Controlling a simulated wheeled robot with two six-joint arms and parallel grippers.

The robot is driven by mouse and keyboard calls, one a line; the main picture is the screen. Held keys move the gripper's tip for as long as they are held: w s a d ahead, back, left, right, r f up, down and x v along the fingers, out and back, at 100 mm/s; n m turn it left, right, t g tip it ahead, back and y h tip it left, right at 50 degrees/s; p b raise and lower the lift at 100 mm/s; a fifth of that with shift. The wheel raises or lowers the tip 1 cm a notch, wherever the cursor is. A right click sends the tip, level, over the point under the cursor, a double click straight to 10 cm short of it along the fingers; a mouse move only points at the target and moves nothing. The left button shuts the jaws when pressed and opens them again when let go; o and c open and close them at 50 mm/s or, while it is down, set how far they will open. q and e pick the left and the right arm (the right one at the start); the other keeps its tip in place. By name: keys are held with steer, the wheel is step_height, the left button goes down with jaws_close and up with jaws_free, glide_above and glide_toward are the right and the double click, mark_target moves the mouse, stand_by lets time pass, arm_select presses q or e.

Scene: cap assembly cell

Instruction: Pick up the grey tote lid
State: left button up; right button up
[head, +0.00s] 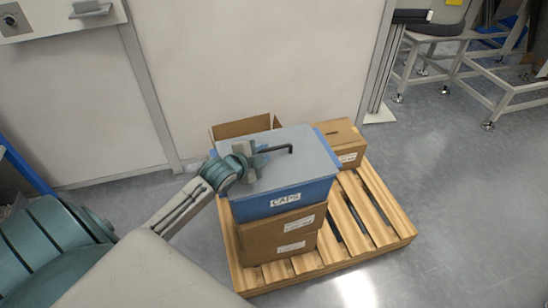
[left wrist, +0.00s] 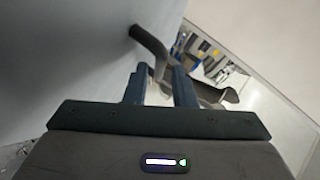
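The grey tote lid (head: 308,160) lies flat on the blue tote (head: 262,205) marked CAPS, on top of cardboard boxes. A dark bent handle (head: 279,149) stands on the lid. My left gripper (head: 262,158) is above the lid, at the near left end of the handle. In the left wrist view the lid (left wrist: 75,45) fills the upper left, and the handle (left wrist: 149,42) reaches down toward the gap between my fingertips (left wrist: 159,78). The fingers are apart, with gaps visible beside the handle. My right gripper is in neither view.
The tote and its cardboard boxes (head: 275,236) stand on a wooden pallet (head: 392,232). An open carton (head: 240,128) is behind the tote, and a closed carton (head: 342,138) is at its right. A pale wall panel (head: 250,60) rises behind.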

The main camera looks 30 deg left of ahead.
mark_target(274, 153)
arm_select(q)
steer(key=shift+x, duration=1.2)
jaws_close()
